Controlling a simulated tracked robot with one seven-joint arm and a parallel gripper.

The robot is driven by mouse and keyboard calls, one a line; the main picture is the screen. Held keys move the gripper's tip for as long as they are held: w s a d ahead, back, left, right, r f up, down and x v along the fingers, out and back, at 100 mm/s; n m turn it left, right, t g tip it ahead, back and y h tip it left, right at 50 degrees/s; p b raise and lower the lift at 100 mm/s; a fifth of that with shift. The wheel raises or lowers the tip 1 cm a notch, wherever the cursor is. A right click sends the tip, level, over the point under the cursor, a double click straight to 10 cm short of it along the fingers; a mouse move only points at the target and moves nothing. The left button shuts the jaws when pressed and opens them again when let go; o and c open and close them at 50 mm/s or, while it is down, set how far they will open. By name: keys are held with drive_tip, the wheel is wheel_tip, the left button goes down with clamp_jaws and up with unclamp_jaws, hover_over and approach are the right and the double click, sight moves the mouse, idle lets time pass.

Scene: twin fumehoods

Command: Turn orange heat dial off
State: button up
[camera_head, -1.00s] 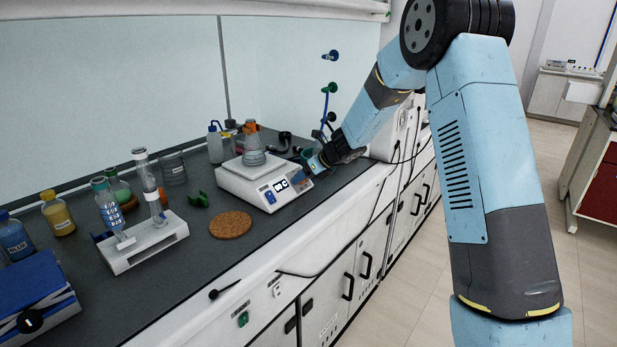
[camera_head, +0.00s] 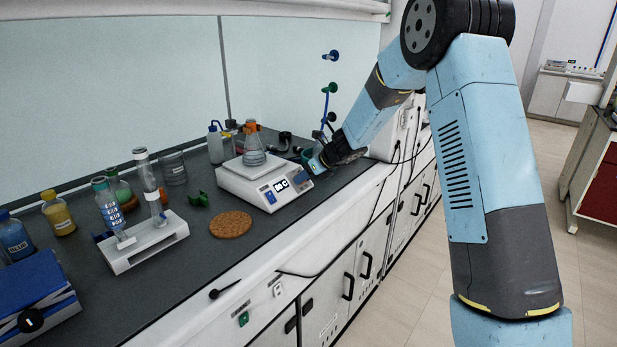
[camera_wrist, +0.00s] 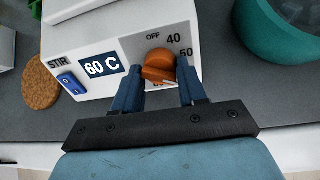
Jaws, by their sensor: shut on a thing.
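The orange heat dial (camera_wrist: 158,64) is on the front panel of the white hotplate stirrer (camera_head: 243,186). In the wrist view, the panel has OFF above the dial and 40 and 50 to its right; a lower label is mostly hidden. The display (camera_wrist: 102,66) reads 60 C. My gripper (camera_wrist: 160,84) is shut on the dial, with a blue finger on each side. In the head view, my gripper (camera_head: 314,164) is at the hotplate's right end, and the dial is hidden there. A flask (camera_head: 254,157) stands on the hotplate.
A blue STIR switch (camera_wrist: 70,83) is left of the display. A teal container (camera_wrist: 275,35) is close on the right. A cork mat (camera_head: 231,224) lies on the dark bench in front. A tube rack (camera_head: 145,243) and bottles are to the left.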

drive_tip(key=shift+w+r+n, duration=0.1)
drive_tip(key=shift+w+n, duration=0.05)
drive_tip(key=shift+n, duration=0.35)
drive_tip(key=shift+a+n, duration=0.1)
drive_tip(key=shift+n, duration=1.1)
drive_tip(key=shift+a, duration=0.1)
idle(0.6)
drive_tip(key=o, duration=1)
